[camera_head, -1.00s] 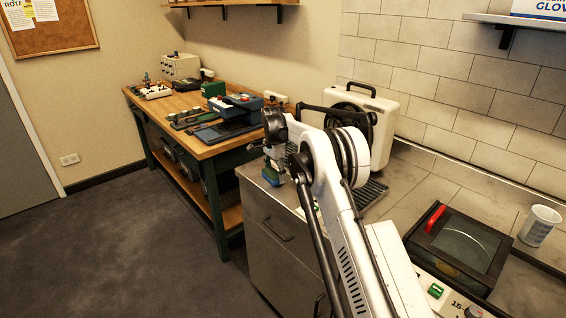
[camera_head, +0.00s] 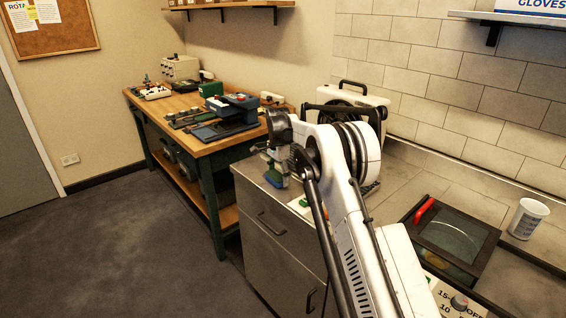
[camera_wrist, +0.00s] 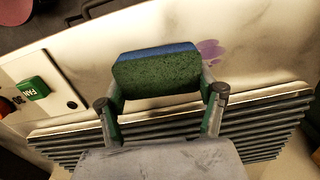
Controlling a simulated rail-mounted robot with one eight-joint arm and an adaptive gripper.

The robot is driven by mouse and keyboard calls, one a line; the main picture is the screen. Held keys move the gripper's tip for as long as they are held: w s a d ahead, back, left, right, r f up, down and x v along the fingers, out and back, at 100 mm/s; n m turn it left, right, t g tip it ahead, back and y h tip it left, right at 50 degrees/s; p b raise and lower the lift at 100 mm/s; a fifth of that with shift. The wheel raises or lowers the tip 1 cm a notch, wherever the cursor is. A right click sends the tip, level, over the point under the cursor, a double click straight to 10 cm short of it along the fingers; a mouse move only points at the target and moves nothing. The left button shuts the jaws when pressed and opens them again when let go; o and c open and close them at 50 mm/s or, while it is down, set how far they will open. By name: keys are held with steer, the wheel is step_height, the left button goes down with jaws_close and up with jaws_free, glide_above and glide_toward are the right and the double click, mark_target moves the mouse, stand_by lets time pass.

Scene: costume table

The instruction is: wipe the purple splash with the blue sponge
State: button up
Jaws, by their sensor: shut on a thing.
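The blue sponge (camera_wrist: 156,72) is in the wrist view, a block with a blue upper side and a dark green face towards the camera. My gripper (camera_wrist: 161,92) is shut on it, one finger at each end. The purple splash (camera_wrist: 210,50) is a small smear on a pale, scuffed panel (camera_wrist: 260,45), just beyond the sponge's upper right end. The sponge hides part of the panel. I cannot tell whether the sponge touches the panel.
A dark slatted grille (camera_wrist: 260,130) lies along the panel's near edge. A green FAN switch (camera_wrist: 33,88) sits at its left. In the head view a pale handled case (camera_head: 352,95) stands behind my arm. A lidded dark box (camera_head: 450,240) and white cup (camera_head: 528,218) are at right.

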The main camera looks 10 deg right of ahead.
steer(key=shift+s+d, duration=0.2)
steer(key=shift+s, duration=0.1)
steer(key=shift+w+r+p, duration=0.1)
steer(key=shift+r+p, duration=1.25)
steer(key=shift+r, duration=2.7)
steer(key=shift+f, duration=0.2)
